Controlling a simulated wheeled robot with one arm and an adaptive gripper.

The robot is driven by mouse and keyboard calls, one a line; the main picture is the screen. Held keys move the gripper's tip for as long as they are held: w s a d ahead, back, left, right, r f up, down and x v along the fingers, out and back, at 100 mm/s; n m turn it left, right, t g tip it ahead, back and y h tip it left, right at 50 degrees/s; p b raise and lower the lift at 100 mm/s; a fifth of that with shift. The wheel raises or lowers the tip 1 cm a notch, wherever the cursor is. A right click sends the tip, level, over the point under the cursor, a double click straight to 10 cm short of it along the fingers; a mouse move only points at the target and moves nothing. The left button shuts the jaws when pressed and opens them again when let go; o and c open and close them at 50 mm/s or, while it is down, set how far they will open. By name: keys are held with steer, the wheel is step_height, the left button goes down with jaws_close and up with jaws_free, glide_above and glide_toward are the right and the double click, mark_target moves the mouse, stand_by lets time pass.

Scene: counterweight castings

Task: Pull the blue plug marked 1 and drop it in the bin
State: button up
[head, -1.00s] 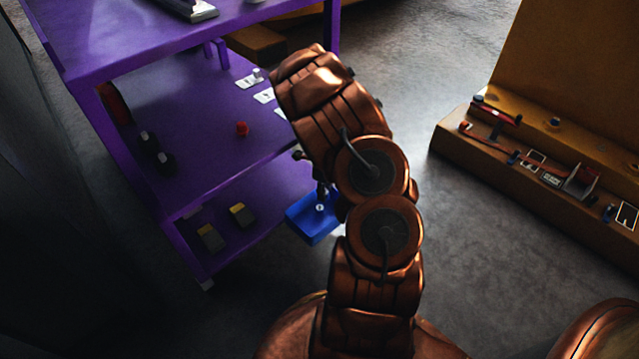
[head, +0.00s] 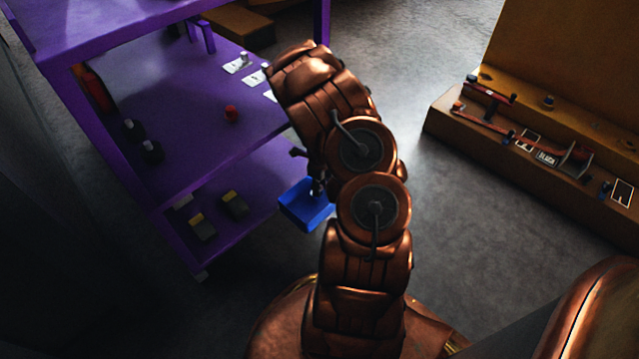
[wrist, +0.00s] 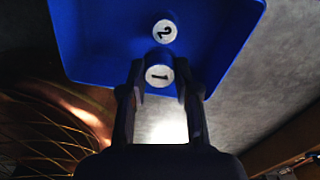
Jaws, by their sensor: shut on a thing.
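The plug marked 1 (wrist: 159,75) sits between the fingers of my gripper (wrist: 162,68) in the wrist view, its pale numbered face toward the camera. My gripper is shut on it. The blue bin (wrist: 90,40) lies beyond the fingertips, and the plug overlaps its near edge in the picture. A plug marked 2 (wrist: 164,32) shows inside the bin. In the head view the bin (head: 302,208) is beside the purple cart's lower shelf, partly covered by my arm. The plug marked 1 is hidden there.
The purple cart (head: 190,120) stands at left, with a red knob (head: 231,114), white tags and dark knobs on its shelf. Two dark blocks with yellow tops (head: 202,227) lie on its lower shelf. A wooden bench (head: 540,160) with parts stands at right. Grey floor between is clear.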

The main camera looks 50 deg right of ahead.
steer(key=o, duration=1)
steer(key=shift+r, duration=3.7)
steer(key=shift+a, duration=0.1)
